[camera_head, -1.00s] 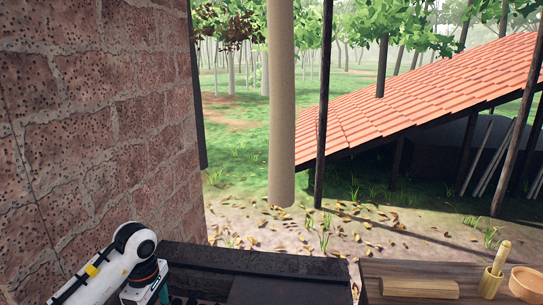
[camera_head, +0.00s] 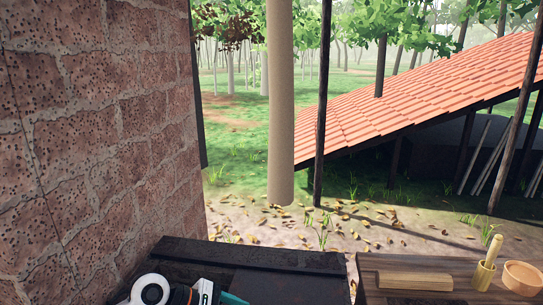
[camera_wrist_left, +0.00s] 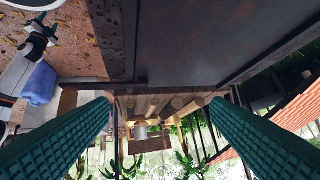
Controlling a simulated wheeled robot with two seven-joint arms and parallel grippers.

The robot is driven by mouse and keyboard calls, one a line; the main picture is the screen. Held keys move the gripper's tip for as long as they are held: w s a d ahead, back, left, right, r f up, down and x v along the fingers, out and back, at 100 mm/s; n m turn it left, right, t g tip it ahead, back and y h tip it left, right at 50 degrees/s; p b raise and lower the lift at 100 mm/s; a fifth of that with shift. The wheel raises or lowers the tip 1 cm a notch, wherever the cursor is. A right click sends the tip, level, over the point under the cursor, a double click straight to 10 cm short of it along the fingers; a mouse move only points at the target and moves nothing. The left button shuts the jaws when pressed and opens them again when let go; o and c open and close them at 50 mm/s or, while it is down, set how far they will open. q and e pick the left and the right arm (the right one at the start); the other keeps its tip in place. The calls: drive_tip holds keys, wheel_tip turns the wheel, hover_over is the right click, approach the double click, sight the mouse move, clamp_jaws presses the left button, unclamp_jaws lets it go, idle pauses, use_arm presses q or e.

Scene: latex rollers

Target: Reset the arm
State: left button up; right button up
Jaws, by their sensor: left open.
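My left gripper (camera_wrist_left: 163,105) shows in the left wrist view as two green, ridged fingers set wide apart, with nothing between their tips. In the head view only part of my left wrist, white and black, shows at the bottom edge, with a bit of teal (camera_head: 232,299) beside it. It is over the left part of a dark bench (camera_head: 270,258). The fingertips are cut off there.
A brick wall (camera_head: 90,130) stands close on the left. A wooden table (camera_head: 375,270) at the right holds a wooden block (camera_head: 415,281), a cup with a stick (camera_head: 485,276) and a bowl (camera_head: 522,278). In the wrist view a blue object (camera_wrist_left: 40,83) lies at the upper left.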

use_arm(q)
drive_tip(key=s+d+r+n+t+h, duration=0.2)
drive_tip(key=d+r+n+t+h, duration=0.15)
drive_tip(key=d+r+h, duration=0.2)
drive_tip(key=w+a+r+n+t, duration=0.1)
drive_tip(key=a+r+n+t, duration=0.5)
drive_tip(key=n+t, duration=0.75)
drive_tip(key=s+a+f+n+g+y, duration=0.2)
drive_tip(key=a+f+n+y, duration=0.6)
drive_tip(key=n, duration=0.6)
drive_tip(key=s+a+f+n+g+y, duration=0.25)
drive_tip(key=a+f+n+y, duration=0.3)
drive_tip(key=n+y, duration=0.65)
drive_tip(key=s+f+n+g+h, duration=0.2)
drive_tip(key=s+f+n+g, duration=0.35)
drive_tip(key=s, duration=0.45)
drive_tip(key=s+f+n+g+h, duration=0.2)
drive_tip(key=s+f+n+g, duration=0.3)
drive_tip(key=s, duration=0.5)
wheel_tip(320, 180, down, 26)
drive_tip(key=m+g, duration=0.2)
drive_tip(key=s+a+f+g, duration=0.1)
drive_tip(key=s+a+f, duration=0.1)
drive_tip(key=s+f, duration=1.5)
drive_tip(key=shift+s+a+f, duration=0.15)
drive_tip(key=shift+s, duration=0.1)
